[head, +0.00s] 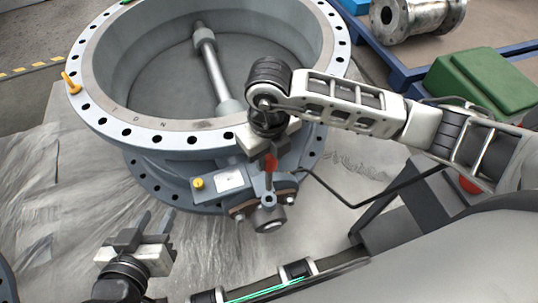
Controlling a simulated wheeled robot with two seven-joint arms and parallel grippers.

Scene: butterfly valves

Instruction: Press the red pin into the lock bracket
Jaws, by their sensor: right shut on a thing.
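The red pin (271,163) stands out below my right gripper (269,156), which is shut on it. The pin is above the lock bracket (268,200) on the front of the large grey butterfly valve (190,140). I cannot tell whether the pin's lower end is inside the bracket's hole; the gripper and the angle hide its upper part. My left gripper (155,222) is open and empty at lower left, above the grey floor sheet and apart from the valve.
A yellow knob (198,183) and a white plate (229,181) sit left of the bracket. A black cable (350,203) runs right from it. A green box (483,80) and a metal pipe piece (415,15) are at the back right.

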